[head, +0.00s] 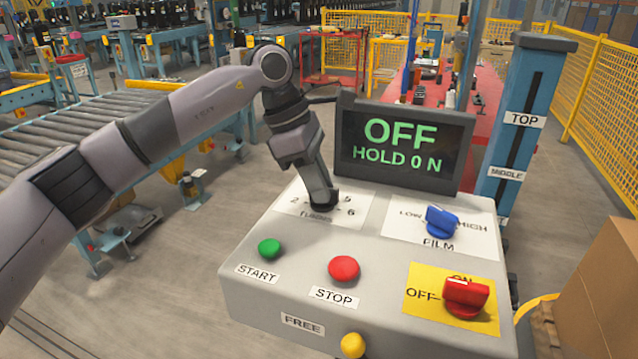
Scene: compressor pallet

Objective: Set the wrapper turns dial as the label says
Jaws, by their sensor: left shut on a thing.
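The grey control panel (260,300) stands in front of me. My left gripper (324,200) points down onto the turns dial (325,207) at the panel's back left and is shut on it. The dial is dark and mostly hidden by the gripper. Around it a white plate (350,215) shows the numbers 2 and 6 and the word TURNS, partly covered; where the dial points I cannot tell. The display (405,145) reads OFF and HOLD 0 N in green. No label giving the number of turns is readable. My right gripper is not in view.
The panel also bears a green START button (269,249), a red STOP button (343,269), a blue FILM knob (441,221), a red OFF/ON switch (466,297) and a yellow FREE knob (353,345). A blue column (520,130) stands behind right, a cardboard box (605,290) at right.

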